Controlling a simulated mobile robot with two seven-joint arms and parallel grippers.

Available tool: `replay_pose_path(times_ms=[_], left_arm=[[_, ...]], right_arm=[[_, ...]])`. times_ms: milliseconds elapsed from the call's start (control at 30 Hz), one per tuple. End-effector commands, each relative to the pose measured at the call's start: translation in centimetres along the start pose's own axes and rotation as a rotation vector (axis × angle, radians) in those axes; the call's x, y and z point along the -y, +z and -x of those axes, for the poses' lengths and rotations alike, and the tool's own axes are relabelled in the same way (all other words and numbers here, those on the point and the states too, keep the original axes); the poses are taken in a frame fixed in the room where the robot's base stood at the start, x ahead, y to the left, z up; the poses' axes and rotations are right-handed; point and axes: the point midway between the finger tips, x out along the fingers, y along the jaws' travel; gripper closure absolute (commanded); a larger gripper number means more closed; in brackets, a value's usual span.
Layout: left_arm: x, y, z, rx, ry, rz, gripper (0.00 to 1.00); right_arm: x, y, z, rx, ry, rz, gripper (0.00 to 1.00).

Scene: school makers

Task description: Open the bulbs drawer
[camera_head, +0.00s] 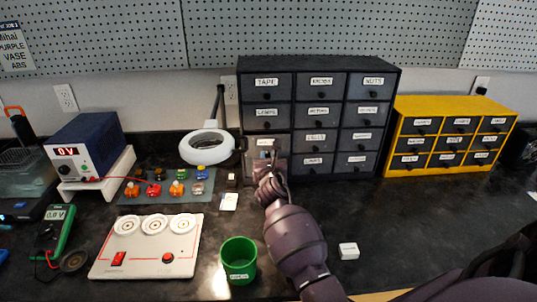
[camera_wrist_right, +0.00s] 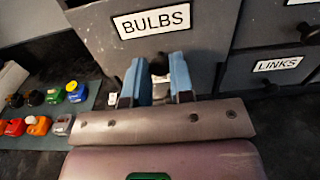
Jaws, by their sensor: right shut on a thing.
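The bulbs drawer (camera_head: 252,145) is in the left column of the dark drawer cabinet (camera_head: 318,64). In the right wrist view its grey front (camera_wrist_right: 200,42) carries a white BULBS label. The front appears to stand out from its neighbours; how far I cannot tell. My right gripper (camera_head: 268,172) is at this front. My left gripper is not in view.
The LINKS drawer (camera_wrist_right: 278,64) is just to the right. A green cup (camera_head: 238,262), a white panel with dials (camera_head: 140,262) and a small white box (camera_head: 348,251) stand in front on the black bench. A magnifier lamp (camera_head: 207,145) is left; a yellow drawer cabinet (camera_head: 456,107) is right.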

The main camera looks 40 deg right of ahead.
Motion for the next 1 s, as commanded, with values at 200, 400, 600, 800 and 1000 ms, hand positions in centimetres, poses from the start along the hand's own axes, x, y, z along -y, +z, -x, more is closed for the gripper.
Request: replay_pose_path(times_ms=[200,400,600,800,1000], left_arm=[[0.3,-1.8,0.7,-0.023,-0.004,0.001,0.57],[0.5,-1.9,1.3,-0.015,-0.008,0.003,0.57],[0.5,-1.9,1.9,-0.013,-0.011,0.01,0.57],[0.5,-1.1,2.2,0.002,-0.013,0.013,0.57],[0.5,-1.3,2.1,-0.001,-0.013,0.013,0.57]], right_arm=[[0.0,0.3,4.1,-0.002,0.0,-0.002,1.0],[0.0,0.2,7.8,-0.003,0.0,-0.003,1.0],[0.0,0.0,10.7,-0.004,-0.001,-0.001,1.0],[0.0,-0.1,11.5,-0.004,-0.001,-0.003,1.0],[0.0,-0.1,11.5,-0.004,-0.001,-0.003,1.0]])
